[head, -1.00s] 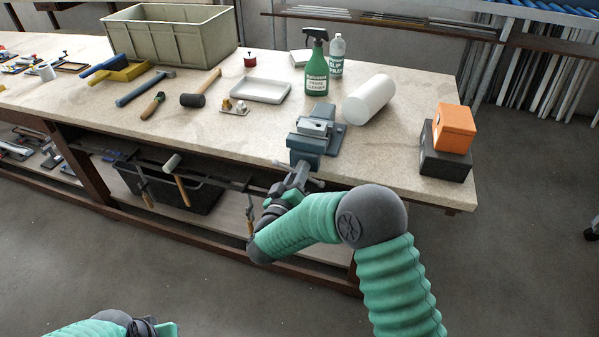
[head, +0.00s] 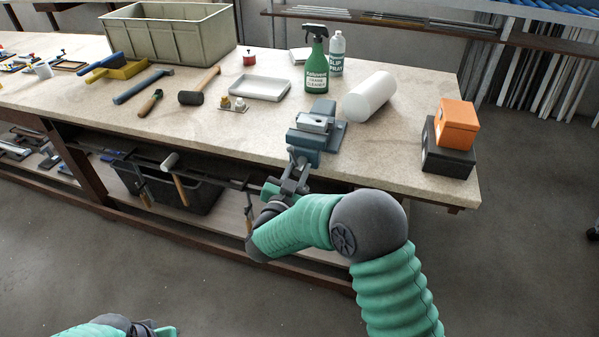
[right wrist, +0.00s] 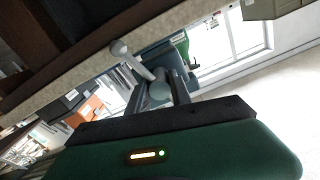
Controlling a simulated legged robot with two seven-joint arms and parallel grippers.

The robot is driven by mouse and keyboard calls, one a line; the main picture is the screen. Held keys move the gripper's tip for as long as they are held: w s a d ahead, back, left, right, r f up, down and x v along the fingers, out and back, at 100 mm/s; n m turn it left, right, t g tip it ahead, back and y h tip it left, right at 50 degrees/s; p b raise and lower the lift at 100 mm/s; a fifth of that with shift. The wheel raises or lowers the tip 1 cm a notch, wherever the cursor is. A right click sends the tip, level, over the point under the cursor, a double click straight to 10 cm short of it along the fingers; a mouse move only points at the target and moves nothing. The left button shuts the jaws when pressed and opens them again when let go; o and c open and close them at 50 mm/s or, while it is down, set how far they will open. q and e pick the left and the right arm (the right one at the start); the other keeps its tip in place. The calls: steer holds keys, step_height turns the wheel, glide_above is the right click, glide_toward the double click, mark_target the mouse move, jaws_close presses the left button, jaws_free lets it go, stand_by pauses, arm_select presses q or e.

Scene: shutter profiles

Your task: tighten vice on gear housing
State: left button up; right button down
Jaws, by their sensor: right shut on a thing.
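The blue-grey vice (head: 318,140) stands at the bench's front edge. A light grey metal part, seemingly the gear housing (head: 314,123), sits at its jaws; I cannot tell how tightly it is clamped. My right gripper (head: 296,165) is in front of the vice, below the bench top's edge, shut on the vice handle. The right wrist view shows the handle (right wrist: 138,66) as a pale bar with a ball end, slanting beyond and between the two dark fingers. My left gripper (head: 148,328) shows only partly at the bottom left edge; its fingers are unclear.
An orange box (head: 457,122) on a black box (head: 447,157) is at right. A white tray (head: 260,88) and a mallet (head: 198,92) lie left. Tools hang below the front edge.

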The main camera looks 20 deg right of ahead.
steer(key=m+b, duration=0.2)
steer(key=m, duration=0.1)
steer(key=shift+a+f+m, duration=0.1)
steer(key=shift+f+m, duration=0.1)
steer(key=shift+m, duration=0.1)
steer(key=shift+m+b, duration=1.15)
steer(key=shift+m, duration=0.55)
steer(key=shift+s, duration=0.1)
steer(key=c, duration=1.4)
jaws_free()
steer(key=shift+r, duration=0.1)
steer(key=shift+o, duration=1.2)
steer(key=shift+s+r, duration=0.15)
